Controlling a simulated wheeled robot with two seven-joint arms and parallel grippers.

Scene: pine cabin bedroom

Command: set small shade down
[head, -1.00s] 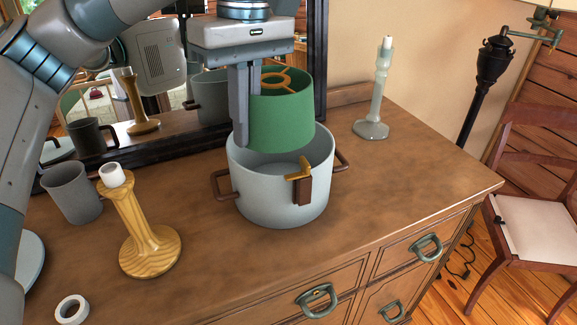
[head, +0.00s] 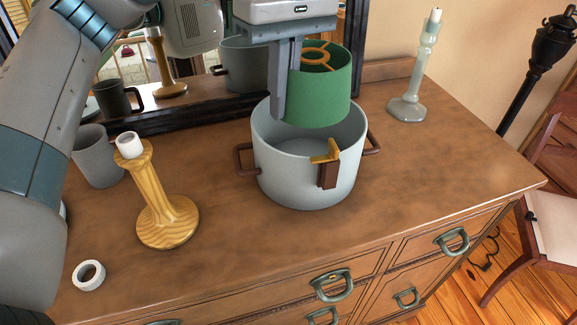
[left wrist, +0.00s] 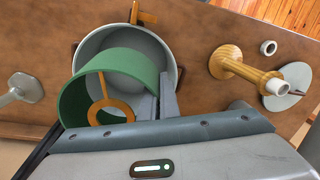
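The small green shade (head: 325,95), with an orange ring and spokes inside its top, hangs roughly upright over the grey pot (head: 300,180). My left gripper (head: 281,112) is shut on the left side of the shade's wall. In the left wrist view the shade (left wrist: 105,68) lies over part of the pot's opening, with the gripper fingers (left wrist: 158,95) at its wall. The shade's lower edge hides part of the pot's rim; I cannot tell whether they touch. My right gripper is not in view.
The pot has brown side handles and a brown-and-gold clip (head: 328,165). A wooden candlestick (head: 165,210), a grey mug (head: 96,160) and a white tape roll (head: 89,275) stand left on the dresser (head: 400,190). A pale candlestick (head: 410,95) stands back right. A mirror is behind.

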